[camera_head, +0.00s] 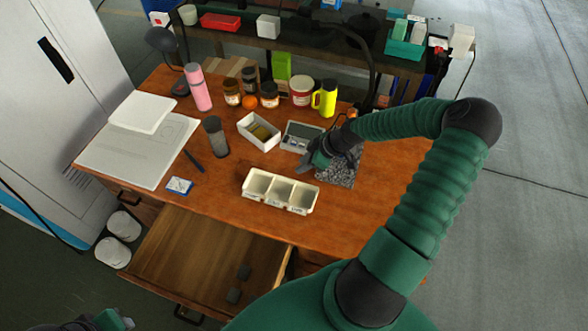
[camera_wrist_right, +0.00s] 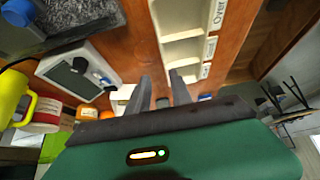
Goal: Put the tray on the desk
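The cream tray (camera_head: 281,191) with three open compartments and labels on its front side sits on the brown wooden desk (camera_head: 226,191), near the front edge above the drawer. It also shows in the right wrist view (camera_wrist_right: 184,52), beyond the fingers. My right gripper (camera_head: 318,161) is behind and to the right of the tray in the head view, apart from it. In the right wrist view its two fingers (camera_wrist_right: 159,92) are spread with nothing between them. My left gripper (camera_head: 112,320) is only partly visible at the bottom left; its fingers are unclear.
A drawer (camera_head: 195,265) stands open below the tray, with small dark blocks in it. A grey speckled plate (camera_head: 344,170), a scale (camera_head: 302,137) and a white box (camera_head: 250,128) are close to the right gripper. Bottles and jars line the back. The desk's right side is clear.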

